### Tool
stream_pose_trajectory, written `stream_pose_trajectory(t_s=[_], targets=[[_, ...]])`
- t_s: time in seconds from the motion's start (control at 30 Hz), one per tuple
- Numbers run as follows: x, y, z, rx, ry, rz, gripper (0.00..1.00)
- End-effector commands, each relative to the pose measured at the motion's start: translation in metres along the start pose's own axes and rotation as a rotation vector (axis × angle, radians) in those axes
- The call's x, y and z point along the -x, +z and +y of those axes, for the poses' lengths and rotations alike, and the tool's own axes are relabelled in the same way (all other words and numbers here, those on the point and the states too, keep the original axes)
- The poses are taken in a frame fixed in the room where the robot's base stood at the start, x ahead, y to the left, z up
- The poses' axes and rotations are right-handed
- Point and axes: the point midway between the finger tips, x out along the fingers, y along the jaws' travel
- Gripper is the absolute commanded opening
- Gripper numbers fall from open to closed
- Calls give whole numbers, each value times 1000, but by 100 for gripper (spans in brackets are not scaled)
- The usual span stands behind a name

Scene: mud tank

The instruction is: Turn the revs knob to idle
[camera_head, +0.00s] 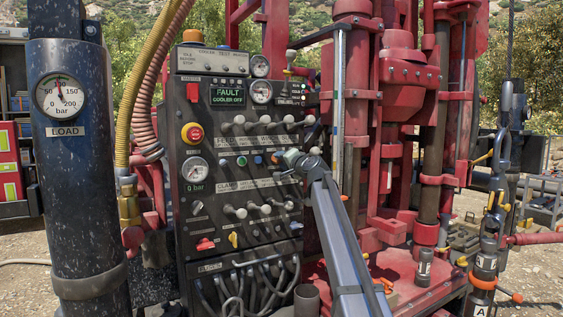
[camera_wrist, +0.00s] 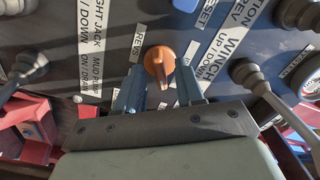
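The revs knob (camera_wrist: 159,64) is a round orange knob with a raised grip bar on the dark panel. The bar runs roughly up and down in that view, tilted slightly. My gripper (camera_wrist: 160,72) is open, with one blue-grey finger on each side of the knob's lower part. A gap shows between each finger and the knob. In the head view my gripper (camera_head: 291,160) is at the right edge of the control panel (camera_head: 178,230) and covers that part; I cannot make out the knob clearly there.
A red emergency button (camera_head: 193,133) is at the left. A display (camera_head: 228,96) reads "FAULT COOLER OFF".

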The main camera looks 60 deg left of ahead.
Motion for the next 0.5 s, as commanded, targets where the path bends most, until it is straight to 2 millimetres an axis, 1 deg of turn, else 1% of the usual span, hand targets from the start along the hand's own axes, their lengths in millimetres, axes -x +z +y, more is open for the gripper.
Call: stream_pose_trajectory(t_s=[0.03, 0.1, 0.37, 0.5], targets=[[-5, 0, 0, 0, 0, 0, 37], [-8, 0, 0, 0, 0, 0, 37], [-8, 0, 0, 0, 0, 0, 37], [-8, 0, 0, 0, 0, 0, 24]])
